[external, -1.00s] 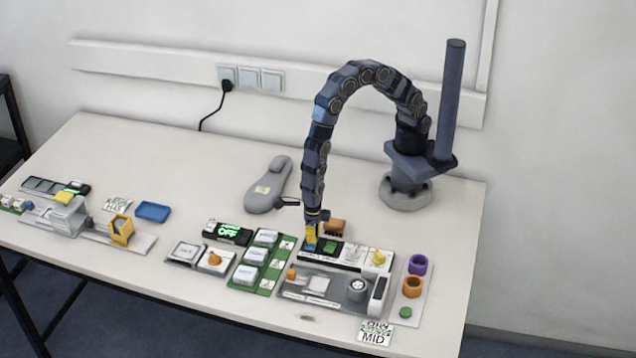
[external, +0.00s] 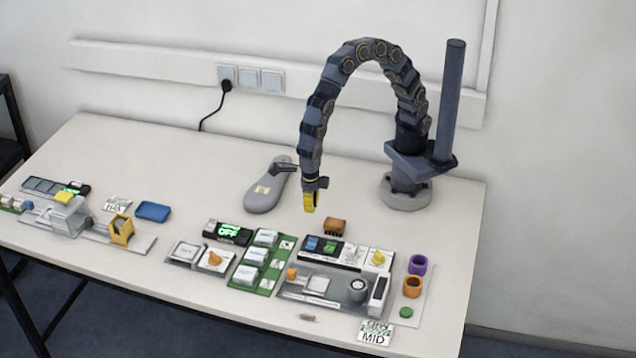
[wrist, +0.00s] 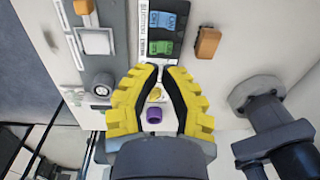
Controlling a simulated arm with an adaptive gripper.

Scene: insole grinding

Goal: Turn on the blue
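The blue switch (external: 312,243) sits at the left end of the black panel of the control box, beside the green switch (external: 329,247). In the wrist view the blue switch (wrist: 168,22) lies beyond my fingertips, with the green switch (wrist: 160,47) nearer. The lettering on both is too small to read surely. My gripper (external: 309,208) hangs above and behind the box, touching nothing. In the wrist view, my gripper's (wrist: 161,67) yellow fingers bow around an empty middle and their tips nearly meet. It holds nothing.
A brown block (external: 335,226) stands just behind the box. A grey machine plate with a round knob (external: 357,290) lies in front. Purple (external: 417,264) and orange (external: 412,286) rings stand at right. A grey handheld device (external: 266,190) lies back left.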

